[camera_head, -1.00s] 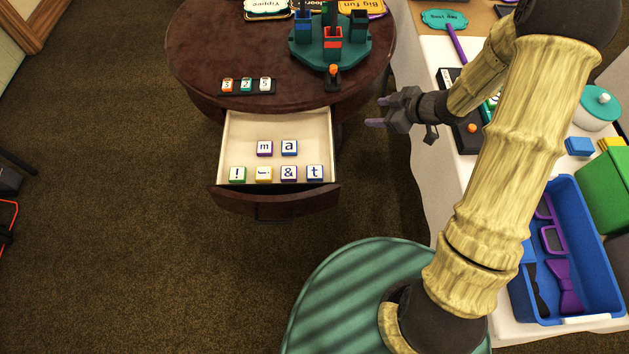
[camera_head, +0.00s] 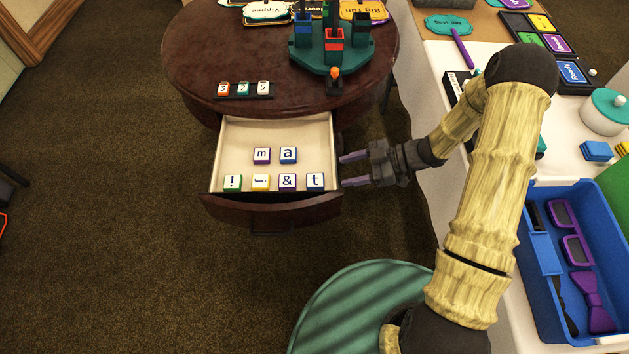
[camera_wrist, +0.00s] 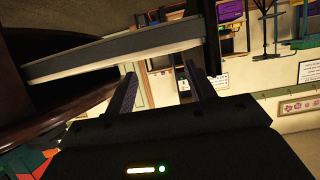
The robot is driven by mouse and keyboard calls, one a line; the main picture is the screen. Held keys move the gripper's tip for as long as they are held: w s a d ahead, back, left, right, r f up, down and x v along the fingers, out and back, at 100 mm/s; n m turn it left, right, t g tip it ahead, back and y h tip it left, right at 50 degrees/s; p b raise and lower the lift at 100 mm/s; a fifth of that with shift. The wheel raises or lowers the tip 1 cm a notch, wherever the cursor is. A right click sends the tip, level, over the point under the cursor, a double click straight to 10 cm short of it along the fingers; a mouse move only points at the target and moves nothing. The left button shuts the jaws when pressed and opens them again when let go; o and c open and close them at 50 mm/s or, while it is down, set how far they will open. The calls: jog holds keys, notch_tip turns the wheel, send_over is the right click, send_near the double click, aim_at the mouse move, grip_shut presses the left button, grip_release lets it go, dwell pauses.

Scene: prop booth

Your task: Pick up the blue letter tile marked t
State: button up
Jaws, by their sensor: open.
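The blue letter tile marked t (camera_head: 315,181) lies at the front right corner of the open drawer (camera_head: 240,134). Beside it to the left are the & tile (camera_head: 287,182), a yellow-edged tile (camera_head: 261,182) and the ! tile (camera_head: 232,183). The m tile (camera_head: 262,156) and the a tile (camera_head: 288,155) lie behind them. My gripper (camera_head: 341,170) is open and empty, just right of the drawer's right wall, with its fingers pointing left. In the wrist view its fingers (camera_wrist: 156,92) are apart, with the drawer side (camera_wrist: 110,52) ahead; no tile shows there.
The round dark table (camera_head: 200,60) holds a rack with several tiles (camera_head: 244,97), a teal carousel (camera_head: 330,58) and signs. A white-covered table (camera_head: 440,190) with a blue bin (camera_head: 540,300) stands right. Carpet left of the drawer is clear.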

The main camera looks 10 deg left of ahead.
aim_at(311, 180)
jog(key=x, duration=0.5)
jog(key=shift+s, duration=0.1)
jog(key=shift+b, duration=0.3)
jog(key=b+x, duration=0.1)
jog(key=x, duration=0.4)
jog(key=shift+s, duration=0.1)
jog(key=c, duration=0.7)
